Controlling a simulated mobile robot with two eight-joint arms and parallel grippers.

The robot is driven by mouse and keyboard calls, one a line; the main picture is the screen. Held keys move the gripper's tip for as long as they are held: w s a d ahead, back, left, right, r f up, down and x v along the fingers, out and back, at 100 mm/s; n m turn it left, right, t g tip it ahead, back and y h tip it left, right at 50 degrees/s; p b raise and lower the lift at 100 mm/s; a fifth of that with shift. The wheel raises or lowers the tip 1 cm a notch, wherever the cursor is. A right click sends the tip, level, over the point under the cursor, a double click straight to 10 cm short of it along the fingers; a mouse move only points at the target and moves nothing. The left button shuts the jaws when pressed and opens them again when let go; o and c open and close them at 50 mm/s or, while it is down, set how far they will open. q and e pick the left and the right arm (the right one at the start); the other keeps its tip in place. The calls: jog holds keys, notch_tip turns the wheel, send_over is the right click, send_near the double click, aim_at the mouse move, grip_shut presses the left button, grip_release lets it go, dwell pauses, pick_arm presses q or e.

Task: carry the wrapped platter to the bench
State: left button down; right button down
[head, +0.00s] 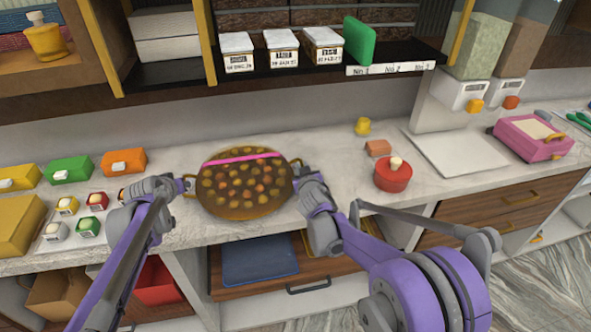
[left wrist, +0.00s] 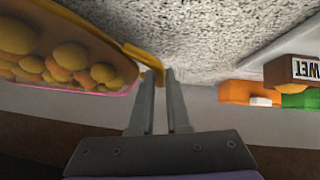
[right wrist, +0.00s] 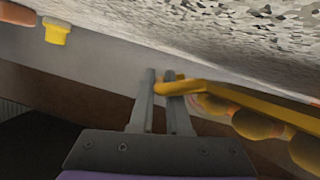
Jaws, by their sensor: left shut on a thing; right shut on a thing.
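The wrapped platter (head: 245,207) is round and brown-gold, with several round sweets under the wrap and a pink ribbon (head: 242,158) across its far part. It is at the counter's front edge in the head view; whether it touches the counter is hard to tell. My left gripper (head: 184,184) is shut on its left handle, and the left wrist view shows the yellow handle (left wrist: 152,62) between the fingers. My right gripper (head: 300,180) is at its right handle, and the right wrist view shows the fingers shut on that handle (right wrist: 178,87). The bench cannot be made out for certain.
Coloured boxes (head: 69,169) and small jars stand left on the counter (head: 335,215). A red pot (head: 393,175), an orange block (head: 378,148) and a yellow cup (head: 362,126) stand to the right. An open drawer (head: 260,262) is below. A shelf (head: 290,60) overhangs the back.

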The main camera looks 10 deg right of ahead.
pick_arm(q)
jog(key=c, duration=0.9)
grip_release()
pick_arm(e)
jog(key=c, duration=0.9)
grip_release()
